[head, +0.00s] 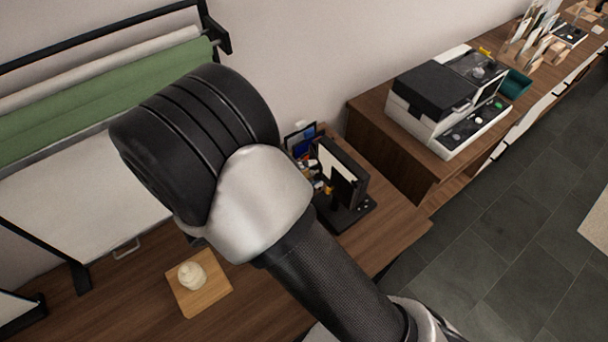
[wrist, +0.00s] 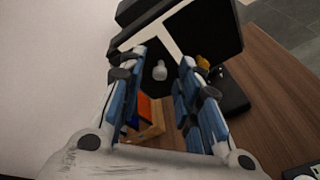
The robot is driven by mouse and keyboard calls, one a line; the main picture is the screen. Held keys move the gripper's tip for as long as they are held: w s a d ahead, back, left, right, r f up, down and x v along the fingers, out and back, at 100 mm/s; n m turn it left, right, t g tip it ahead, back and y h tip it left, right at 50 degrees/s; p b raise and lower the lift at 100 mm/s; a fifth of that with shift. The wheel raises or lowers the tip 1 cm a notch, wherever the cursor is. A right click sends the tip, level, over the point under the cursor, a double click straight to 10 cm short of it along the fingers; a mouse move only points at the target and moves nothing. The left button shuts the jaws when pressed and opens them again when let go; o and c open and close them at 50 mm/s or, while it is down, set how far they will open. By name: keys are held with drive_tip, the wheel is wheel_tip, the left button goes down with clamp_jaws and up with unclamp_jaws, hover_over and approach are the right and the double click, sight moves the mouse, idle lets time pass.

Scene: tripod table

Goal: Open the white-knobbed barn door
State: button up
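A small white knob (wrist: 160,71) shows in the wrist view in front of a dark panel, in the gap between my fingertips. Beside it is a black panelled unit (wrist: 208,32) with a pale strip along its edge. My gripper (wrist: 168,60) is open, with one finger on each side of the knob in the picture. I cannot tell whether either finger touches it. In the head view the black unit (head: 347,174) stands on a dark base on the wooden table. My arm hides my gripper there.
A wooden table (head: 402,232) carries the unit and a small board (head: 213,297) with a cream object (head: 191,275). Small coloured items (wrist: 147,108) lie near the fingers. A white-and-black machine (head: 445,98) stands on a cabinet to the right. A wall rises behind.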

clamp_jaws()
idle(0.4)
